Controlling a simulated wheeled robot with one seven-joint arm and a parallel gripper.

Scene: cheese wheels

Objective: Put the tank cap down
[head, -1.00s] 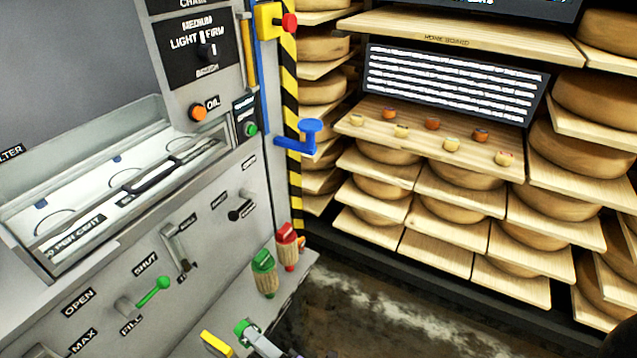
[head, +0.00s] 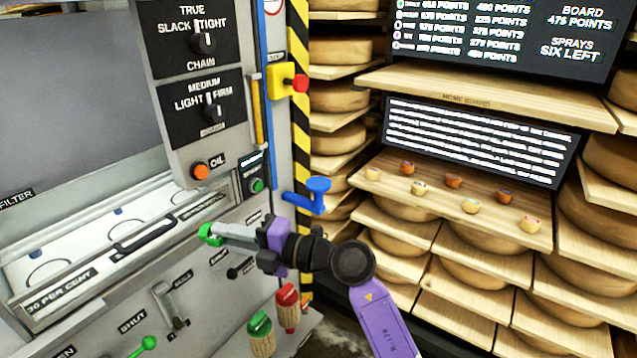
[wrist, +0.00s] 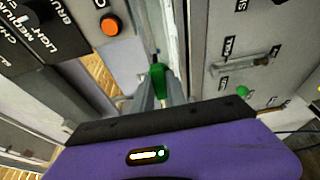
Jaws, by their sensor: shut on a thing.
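My gripper (head: 225,234) is shut on a small green piece, which I take to be the tank cap (head: 208,234). It is held in front of the machine's grey panel, near the right end of the filter tray (head: 95,262). In the wrist view the green cap (wrist: 158,80) sits between the two grey fingers (wrist: 158,92). The fingers hide part of it. I cannot tell whether the cap touches the machine.
Green-topped (head: 261,335) and red-topped (head: 288,308) bottles stand on a low ledge below my arm. A blue handle (head: 308,195) juts from the machine's right edge. Shelves of cheese wheels and a board (head: 500,212) with several small pieces are at the right.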

